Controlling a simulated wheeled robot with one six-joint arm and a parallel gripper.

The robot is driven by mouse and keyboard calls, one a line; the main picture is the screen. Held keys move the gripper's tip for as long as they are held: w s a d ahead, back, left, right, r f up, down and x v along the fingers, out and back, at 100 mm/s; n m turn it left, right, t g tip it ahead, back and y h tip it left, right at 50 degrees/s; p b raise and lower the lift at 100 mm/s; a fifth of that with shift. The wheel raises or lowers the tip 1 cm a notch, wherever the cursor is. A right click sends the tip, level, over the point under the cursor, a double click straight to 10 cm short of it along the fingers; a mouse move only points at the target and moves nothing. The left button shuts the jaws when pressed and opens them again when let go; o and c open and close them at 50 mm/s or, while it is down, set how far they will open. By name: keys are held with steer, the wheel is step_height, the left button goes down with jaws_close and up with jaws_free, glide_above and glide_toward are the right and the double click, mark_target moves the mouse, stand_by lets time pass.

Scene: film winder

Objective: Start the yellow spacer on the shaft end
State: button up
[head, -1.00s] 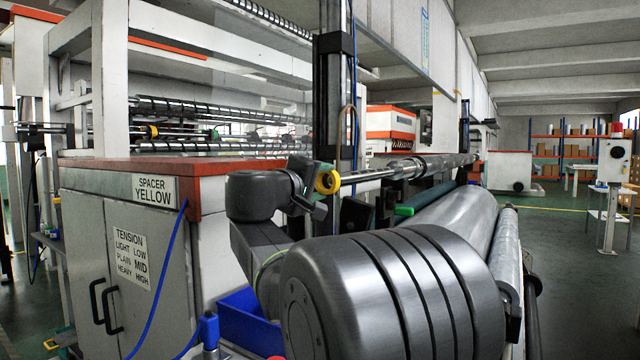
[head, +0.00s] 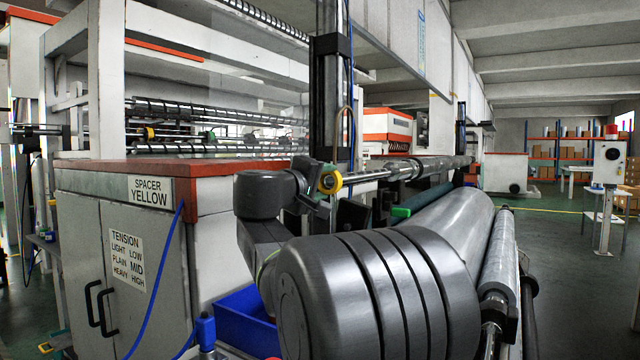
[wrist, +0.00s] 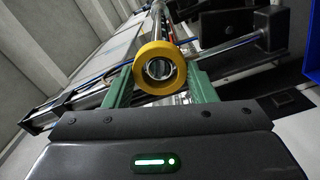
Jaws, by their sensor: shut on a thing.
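The yellow spacer (head: 338,180) is a thick ring held upright at the near end of the long metal shaft (head: 403,170). My gripper (head: 322,182) is shut on the spacer from the left in the head view. In the wrist view the spacer (wrist: 160,89) sits between the green fingers of my gripper (wrist: 158,84). A round metal end, seemingly the shaft's, shows inside the spacer's bore, roughly centred. Whether the shaft end is inside the bore or just behind it I cannot tell.
A red-topped cabinet (head: 150,171) with a "SPACER YELLOW" label stands at the left. A blue bin (head: 245,322) is below my arm. Large metal rollers (head: 455,215) run under the shaft. A dark upright post (head: 331,100) stands behind the gripper.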

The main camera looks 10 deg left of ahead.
mark_target(330, 177)
steer(key=shift+x, duration=1.7)
stand_by(0.5)
steer(key=shift+b, duration=0.3)
steer(key=shift+p+x, duration=0.35)
steer(key=shift+x, duration=1.9)
steer(key=shift+f, duration=0.1)
steer(key=shift+s+a, duration=0.1)
steer(key=shift+s, duration=0.05)
steer(key=shift+s+a+b, duration=0.15)
steer(key=shift+s+b, duration=0.25)
steer(key=shift+b, duration=0.35)
